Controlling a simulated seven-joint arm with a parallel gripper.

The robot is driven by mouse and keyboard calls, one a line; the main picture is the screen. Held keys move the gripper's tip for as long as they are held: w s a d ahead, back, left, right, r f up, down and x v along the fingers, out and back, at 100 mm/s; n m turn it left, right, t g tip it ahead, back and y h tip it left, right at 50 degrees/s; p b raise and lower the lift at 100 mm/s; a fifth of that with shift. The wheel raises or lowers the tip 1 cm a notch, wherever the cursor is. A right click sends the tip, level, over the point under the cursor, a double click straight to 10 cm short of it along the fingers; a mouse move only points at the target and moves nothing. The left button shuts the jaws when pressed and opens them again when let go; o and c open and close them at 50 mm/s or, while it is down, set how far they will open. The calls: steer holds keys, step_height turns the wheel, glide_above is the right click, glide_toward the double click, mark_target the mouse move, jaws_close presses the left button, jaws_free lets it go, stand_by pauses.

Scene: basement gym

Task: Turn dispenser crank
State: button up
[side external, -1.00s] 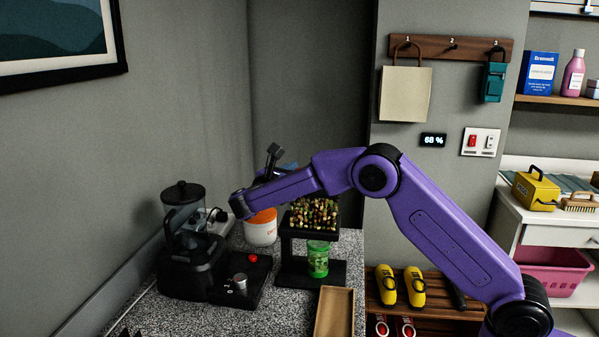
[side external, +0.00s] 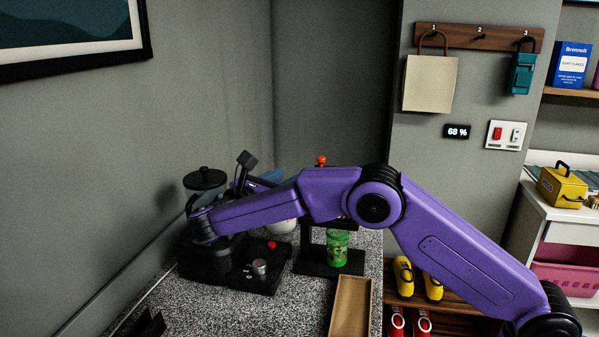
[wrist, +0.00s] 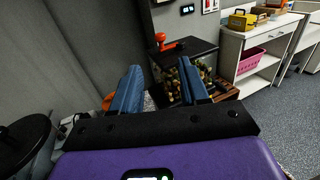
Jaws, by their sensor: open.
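The dispenser stands on the counter with a red-orange crank on its dark lid. In the wrist view the crank (wrist: 172,44) is ahead of my fingers, with the nut-filled hopper (wrist: 196,73) below it. In the side view only the crank's tip (side external: 321,160) shows above my arm, which hides most of the hopper. A green jar (side external: 338,249) stands on the dispenser's black base (side external: 318,269). My gripper (wrist: 160,86) is open and empty, its blue fingers apart and pointing toward the dispenser without visibly touching the crank.
A black blender-like machine (side external: 205,260) with a lidded jar stands left of the dispenser, close to my wrist. Its round lid shows at the wrist view's left edge (wrist: 22,138). A shallow brown tray (side external: 350,305) lies in front. A wall closes the left side.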

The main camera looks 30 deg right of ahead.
mark_target(319, 158)
steer(key=shift+v, duration=1.55)
steer(key=shift+c, duration=0.2)
steer(key=w+d+m, duration=0.2)
steer(key=d+m, duration=0.3)
steer(key=m, duration=0.7)
steer(key=w+d+m, duration=0.2)
steer(key=d+m, duration=0.3)
steer(key=m, duration=0.7)
steer(key=w+d+m, duration=0.2)
steer(key=d+m, duration=0.4)
steer(key=m, duration=0.6)
steer(key=shift+w+d+r, duration=0.1)
steer(key=shift+w+r, duration=0.15)
steer(key=shift+w, duration=0.1)
